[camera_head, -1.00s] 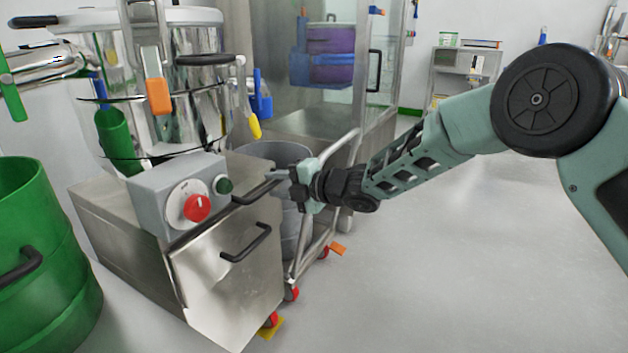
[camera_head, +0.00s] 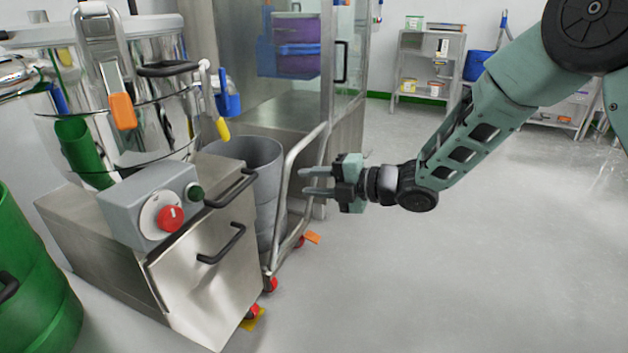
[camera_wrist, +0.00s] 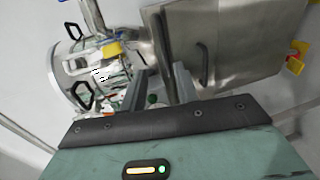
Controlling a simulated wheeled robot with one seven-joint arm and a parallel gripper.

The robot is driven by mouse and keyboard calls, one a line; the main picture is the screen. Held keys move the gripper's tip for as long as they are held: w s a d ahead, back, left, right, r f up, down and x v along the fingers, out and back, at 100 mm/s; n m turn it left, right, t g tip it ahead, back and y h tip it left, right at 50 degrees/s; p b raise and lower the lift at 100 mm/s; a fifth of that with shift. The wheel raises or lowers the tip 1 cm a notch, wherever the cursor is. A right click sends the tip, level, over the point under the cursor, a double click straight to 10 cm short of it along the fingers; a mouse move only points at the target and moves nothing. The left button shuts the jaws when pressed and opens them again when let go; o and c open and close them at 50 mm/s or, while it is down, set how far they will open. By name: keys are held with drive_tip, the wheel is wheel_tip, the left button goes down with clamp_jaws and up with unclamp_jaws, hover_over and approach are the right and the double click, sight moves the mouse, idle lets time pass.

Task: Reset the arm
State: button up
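My arm reaches in from the upper right in the head view. My gripper (camera_head: 316,181) is at its end, pointing left, to the right of the steel machine cabinet (camera_head: 208,285). Its two fingers are apart with nothing between them. In the wrist view the fingers (camera_wrist: 158,85) also show as two grey bars with a gap. Beyond them are the cabinet's steel door and the shiny vessel.
A grey bin (camera_head: 258,165) on a trolley with a tubular handle (camera_head: 292,185) stands close behind my gripper. A green drum (camera_head: 30,290) is at lower left. A shelf (camera_head: 428,65) stands at the back. The floor at right is open.

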drive_tip(key=s+d+m+g+h, duration=0.2)
drive_tip(key=s+d+m+h, duration=0.5)
drive_tip(key=s, duration=0.5)
drive_tip(key=s+d+m+g+h, duration=0.2)
drive_tip(key=s+d+m, duration=0.2)
drive_tip(key=s+m, duration=0.65)
drive_tip(key=s+d+m+g+h, duration=0.2)
drive_tip(key=s+d+m+h, duration=0.4)
drive_tip(key=s, duration=0.7)
wheel_tip(320, 180, up, 38)
drive_tip(key=p, duration=3.7)
drive_tip(key=shift+w+a+m+t+y, duration=0.25)
drive_tip(key=shift+w+m+t+y, duration=0.05)
drive_tip(key=shift+w+m+y, duration=0.15)
